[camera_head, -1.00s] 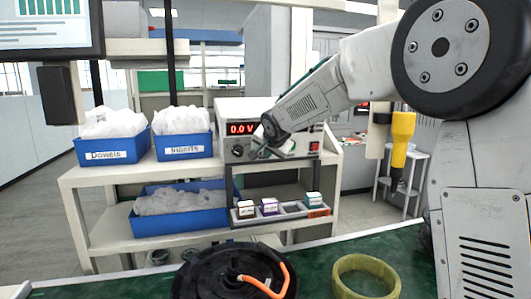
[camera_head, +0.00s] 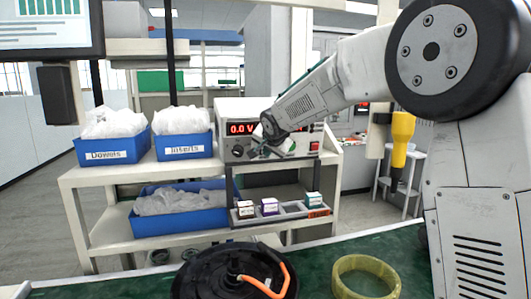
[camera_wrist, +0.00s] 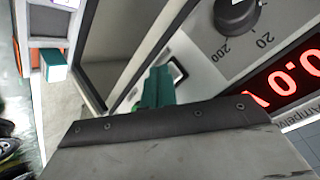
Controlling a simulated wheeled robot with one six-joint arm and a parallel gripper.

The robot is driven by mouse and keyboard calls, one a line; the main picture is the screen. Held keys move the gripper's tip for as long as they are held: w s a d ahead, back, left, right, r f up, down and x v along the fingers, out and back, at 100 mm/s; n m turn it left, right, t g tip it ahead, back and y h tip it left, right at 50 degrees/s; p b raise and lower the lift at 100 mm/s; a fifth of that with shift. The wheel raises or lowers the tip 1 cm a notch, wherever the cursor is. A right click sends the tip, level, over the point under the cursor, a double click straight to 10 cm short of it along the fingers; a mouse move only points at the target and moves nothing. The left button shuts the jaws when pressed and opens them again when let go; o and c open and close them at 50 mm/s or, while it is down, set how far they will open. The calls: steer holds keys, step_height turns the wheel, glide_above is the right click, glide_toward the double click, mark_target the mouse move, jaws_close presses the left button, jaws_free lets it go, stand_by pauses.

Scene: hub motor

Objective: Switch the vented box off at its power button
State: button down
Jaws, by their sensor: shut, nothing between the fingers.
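The vented box (camera_head: 231,109) is a pale instrument on the shelf top, with a red lit display (camera_head: 241,128) reading 0.0 V and a dark knob (camera_head: 238,150) below it. A small red switch (camera_head: 314,146) shows at the right of its front. My gripper (camera_head: 258,153) is at the front of the box, right of the knob. The wrist view also shows the knob (camera_wrist: 237,14).
Blue bins (camera_head: 108,150) of bagged parts stand left of the box. A tray (camera_head: 290,209) with small cubes hangs below. A black hub motor (camera_head: 205,275) and a yellow-green ring (camera_head: 340,280) lie on the green bench. A yellow tool (camera_head: 402,130) hangs at right.

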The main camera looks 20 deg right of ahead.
steer(key=shift+s, duration=0.15)
steer(key=shift+s+f, duration=0.15)
steer(key=shift+s, duration=0.6)
steer(key=shift+s, duration=0.1)
steer(key=shift+s+f, duration=0.2)
steer(key=shift+s, duration=1)
steer(key=shift+s+f, duration=0.15)
steer(key=shift+s, duration=1)
steer(key=s+f, duration=0.1)
steer(key=s, duration=0.6)
